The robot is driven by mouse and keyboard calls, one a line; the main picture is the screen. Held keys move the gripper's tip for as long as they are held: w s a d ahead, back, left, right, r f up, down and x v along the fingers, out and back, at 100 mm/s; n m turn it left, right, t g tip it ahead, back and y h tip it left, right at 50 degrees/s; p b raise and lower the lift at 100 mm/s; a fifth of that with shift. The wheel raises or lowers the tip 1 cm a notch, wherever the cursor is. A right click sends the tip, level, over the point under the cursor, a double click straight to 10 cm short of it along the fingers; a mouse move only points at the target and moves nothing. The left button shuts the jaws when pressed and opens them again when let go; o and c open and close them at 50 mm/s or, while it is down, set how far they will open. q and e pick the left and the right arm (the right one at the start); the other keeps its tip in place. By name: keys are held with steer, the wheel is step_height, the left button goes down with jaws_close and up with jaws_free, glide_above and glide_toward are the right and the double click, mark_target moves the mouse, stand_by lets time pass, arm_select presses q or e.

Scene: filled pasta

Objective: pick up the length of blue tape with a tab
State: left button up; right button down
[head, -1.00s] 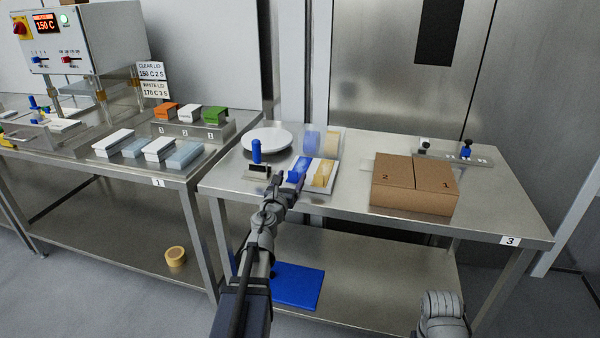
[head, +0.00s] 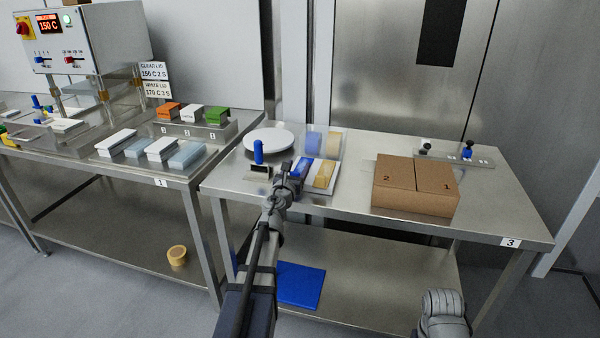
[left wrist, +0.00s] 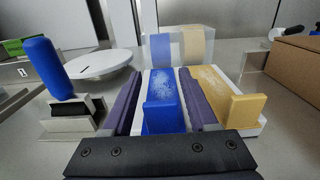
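The blue tape length (left wrist: 166,88) lies on a white board (left wrist: 223,128), with its raised blue tab at the near end; in the head view the tape (head: 303,167) shows just beyond my left gripper. My left gripper (left wrist: 160,100) is open, one dark purple finger on each side of the blue tape. I cannot tell whether the fingers touch it. A yellow tape length (left wrist: 212,85) with its own tab lies just right of the right finger. In the head view my left gripper (head: 292,176) partly hides the blue tape's near end.
A blue-handled stamp (left wrist: 48,70) stands close on the left, with a round white plate (head: 268,140) behind it. A clear stand with blue and tan rolls (head: 323,144) is behind the board. A cardboard box (head: 415,187) stands to the right.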

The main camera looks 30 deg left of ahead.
arm_select(q)
jaws_close()
steer(key=shift+r, duration=0.1)
stand_by(0.4)
step_height(320, 180, up, 10)
steer(key=p, duration=1)
steer(key=shift+d, duration=0.1)
